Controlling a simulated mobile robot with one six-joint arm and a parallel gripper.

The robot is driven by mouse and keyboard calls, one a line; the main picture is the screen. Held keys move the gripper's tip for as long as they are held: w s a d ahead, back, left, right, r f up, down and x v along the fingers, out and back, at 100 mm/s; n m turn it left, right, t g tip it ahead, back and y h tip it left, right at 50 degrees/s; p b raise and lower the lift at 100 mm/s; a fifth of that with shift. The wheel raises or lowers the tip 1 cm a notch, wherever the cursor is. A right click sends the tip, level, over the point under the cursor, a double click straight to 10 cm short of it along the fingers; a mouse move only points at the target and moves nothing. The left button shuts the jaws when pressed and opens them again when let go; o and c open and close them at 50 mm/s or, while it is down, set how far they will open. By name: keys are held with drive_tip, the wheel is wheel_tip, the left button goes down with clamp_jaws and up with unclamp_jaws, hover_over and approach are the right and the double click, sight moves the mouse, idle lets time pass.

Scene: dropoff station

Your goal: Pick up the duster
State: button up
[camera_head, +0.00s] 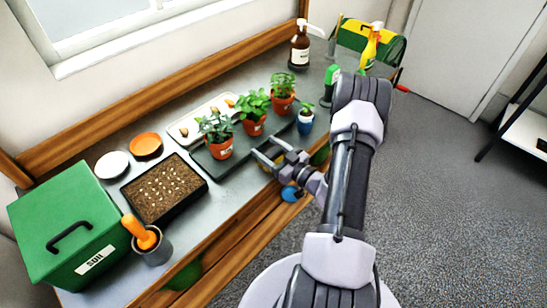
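I cannot tell for certain which thing is the duster. A small green item with a dark lower part (331,76) stands on the bench behind my arm, partly hidden by it. My gripper (264,148) is above the front edge of the bench, near the dark tray of plants. Its fingers point left and are spread apart, with nothing seen held between them. A blue round thing (291,193) shows just below the gripper at the bench front, partly hidden.
The metal bench (222,199) holds potted plants (253,112) on a dark tray, a seed tray (163,189), a green soil box (65,220), and an orange-handled tool in a grey pot (152,246). A brown bottle (299,48) and yellow sprayer (371,45) stand at the back.

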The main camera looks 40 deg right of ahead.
drive_tip(key=c, duration=0.7)
drive_tip(key=shift+r, duration=0.15)
drive_tip(key=shift+c, duration=0.2)
wheel_tip(320, 180, up, 3)
drive_tip(key=shift+r+p, duration=0.15)
drive_tip(key=shift+p, duration=1.05)
drive_tip(key=s+a+p, duration=0.1)
drive_tip(key=s+p, duration=0.1)
drive_tip(key=s, duration=0.6)
drive_tip(key=s+a+r+p, duration=0.1)
drive_tip(key=s+a, duration=0.1)
drive_tip(key=s, duration=0.5)
drive_tip(key=shift+s+a+r+p, duration=0.2)
drive_tip(key=shift+s+a+p, duration=0.05)
drive_tip(key=shift+s+p, duration=0.15)
drive_tip(key=o, duration=0.7)
drive_tip(key=c, duration=0.4)
